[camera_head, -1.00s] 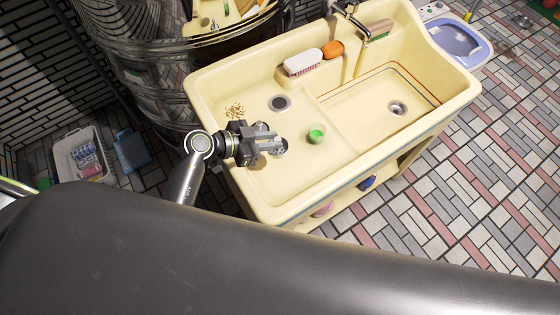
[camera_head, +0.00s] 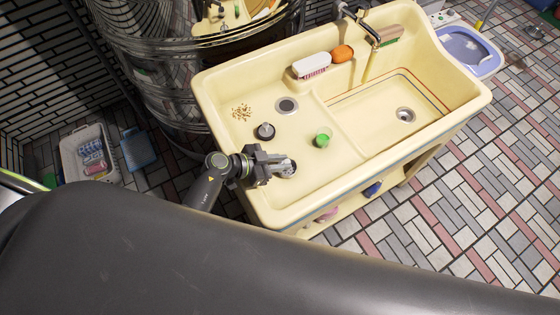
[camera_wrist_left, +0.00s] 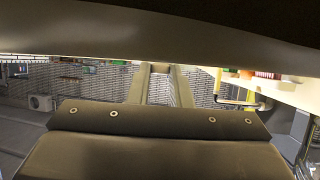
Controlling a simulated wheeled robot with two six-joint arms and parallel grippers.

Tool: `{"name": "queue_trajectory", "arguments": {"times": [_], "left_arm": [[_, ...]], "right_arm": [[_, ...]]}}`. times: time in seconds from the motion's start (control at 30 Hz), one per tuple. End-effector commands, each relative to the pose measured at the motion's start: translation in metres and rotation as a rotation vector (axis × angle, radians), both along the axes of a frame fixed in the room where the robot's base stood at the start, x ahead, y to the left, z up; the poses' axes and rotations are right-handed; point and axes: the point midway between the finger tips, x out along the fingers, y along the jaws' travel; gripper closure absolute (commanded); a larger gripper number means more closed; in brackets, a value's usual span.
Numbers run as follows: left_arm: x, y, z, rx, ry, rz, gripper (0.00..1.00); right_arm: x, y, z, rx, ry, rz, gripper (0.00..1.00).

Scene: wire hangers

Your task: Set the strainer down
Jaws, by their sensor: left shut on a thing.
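My left gripper (camera_head: 277,163) is over the front left part of the cream sink (camera_head: 262,194). It is shut on the strainer (camera_head: 287,171), a small round metal piece, partly hidden by the fingers. I cannot tell whether the strainer touches the sink floor. A drain hole (camera_head: 286,105) lies behind it in the left basin, and a dark round piece (camera_head: 265,131) sits between them. In the left wrist view the fingers (camera_wrist_left: 160,88) show, but the strainer cannot be made out. My right gripper is not in view.
A green cup (camera_head: 322,138) stands right of the gripper. A white brush (camera_head: 311,66) and orange sponge (camera_head: 342,53) lie on the back ledge near the faucet (camera_head: 362,25). Brown crumbs (camera_head: 241,112) lie at the left. The right basin has another drain (camera_head: 405,114) and is otherwise clear.

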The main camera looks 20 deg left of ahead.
Motion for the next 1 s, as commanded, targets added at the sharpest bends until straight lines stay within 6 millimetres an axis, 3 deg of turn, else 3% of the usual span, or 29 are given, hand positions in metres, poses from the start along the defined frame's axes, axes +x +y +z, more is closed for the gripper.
{"name": "queue_trajectory", "arguments": {"times": [0.27, 0.3, 0.43, 0.8, 1.0], "left_arm": [[0.0, 0.0, -0.003, -0.001, 0.001, 0.0, 1.0], [0.0, 0.0, -0.003, -0.001, -0.001, 0.0, 0.78], [0.0, 0.0, -0.003, 0.0, 0.0, 0.0, 0.61], [0.0, 0.0, 0.001, 0.001, -0.001, 0.0, 0.6], [-0.016, 0.023, 0.014, 0.005, -0.002, -0.001, 0.6]], "right_arm": [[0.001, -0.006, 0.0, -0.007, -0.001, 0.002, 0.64], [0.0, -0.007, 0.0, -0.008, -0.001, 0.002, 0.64], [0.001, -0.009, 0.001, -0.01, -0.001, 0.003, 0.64], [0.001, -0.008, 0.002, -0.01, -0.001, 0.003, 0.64], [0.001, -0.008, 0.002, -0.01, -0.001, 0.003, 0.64]]}}
